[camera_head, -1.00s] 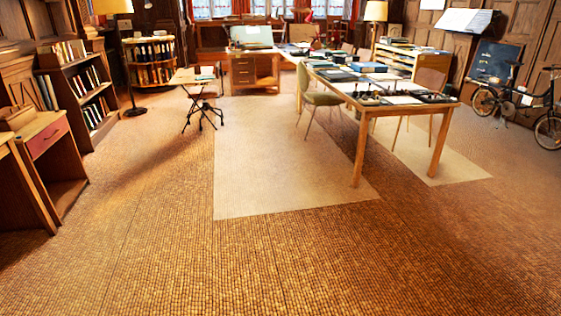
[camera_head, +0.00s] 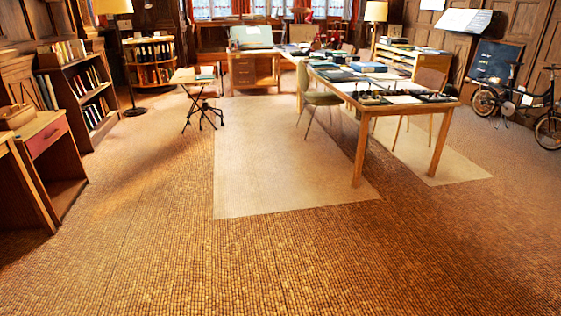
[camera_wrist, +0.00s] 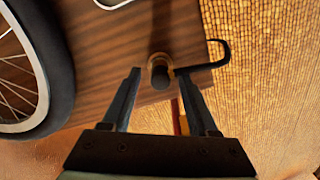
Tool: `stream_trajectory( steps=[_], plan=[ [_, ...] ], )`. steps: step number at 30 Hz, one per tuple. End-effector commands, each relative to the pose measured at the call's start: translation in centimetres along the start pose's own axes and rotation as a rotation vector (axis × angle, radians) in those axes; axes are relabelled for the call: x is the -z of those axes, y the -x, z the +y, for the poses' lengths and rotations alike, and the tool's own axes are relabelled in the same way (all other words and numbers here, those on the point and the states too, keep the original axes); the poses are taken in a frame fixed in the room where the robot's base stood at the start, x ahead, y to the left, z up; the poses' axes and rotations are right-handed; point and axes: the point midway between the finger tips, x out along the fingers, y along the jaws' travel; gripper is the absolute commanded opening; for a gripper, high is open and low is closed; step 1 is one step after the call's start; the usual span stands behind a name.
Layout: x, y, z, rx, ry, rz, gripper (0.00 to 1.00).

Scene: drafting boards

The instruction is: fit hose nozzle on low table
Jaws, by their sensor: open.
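In the wrist view my gripper (camera_wrist: 160,92) is open. Its two dark fingers point at a short dark cylinder with a brass-coloured collar (camera_wrist: 158,72), which looks like the nozzle. The cylinder lies between or just beyond the fingertips, with a gap to each side; I see no contact. It is over a dark brown wooden top (camera_wrist: 120,45), which looks like the low table. The cylinder's far end and any joint to the tube are unclear. My gripper is outside the head view.
A spoked wheel with a black tyre (camera_wrist: 45,70) is close on the left in the wrist view. The head view shows a long desk (camera_head: 385,112), a folding stool (camera_head: 195,78), a bookcase (camera_head: 85,90) and a bicycle (camera_head: 520,105). The front floor (camera_head: 280,265) is clear.

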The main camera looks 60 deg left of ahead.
Motion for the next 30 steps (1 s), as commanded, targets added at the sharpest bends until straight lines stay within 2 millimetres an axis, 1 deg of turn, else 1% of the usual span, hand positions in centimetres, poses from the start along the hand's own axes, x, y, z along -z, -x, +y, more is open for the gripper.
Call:
stream_trajectory(
  steps=[4, 8, 11, 15, 21, 25, 30],
  plan=[
    [0.0, 0.3, 0.0, 0.0, 0.0, 0.0, 0.6],
    [0.1, 1.8, 0.0, -0.001, 0.0, 0.002, 0.6],
    [0.0, 3.9, 0.0, -0.001, 0.001, 0.002, 0.6],
    [0.0, 7.1, 0.0, -0.001, 0.0, 0.002, 0.6],
    [0.0, 10.9, 0.0, -0.001, 0.001, 0.002, 0.6],
    [0.0, 12.3, 0.0, 0.0, 0.001, 0.0, 0.6],
    [0.0, 13.0, 0.0, 0.0, 0.0, -0.001, 0.6]
  ],
)
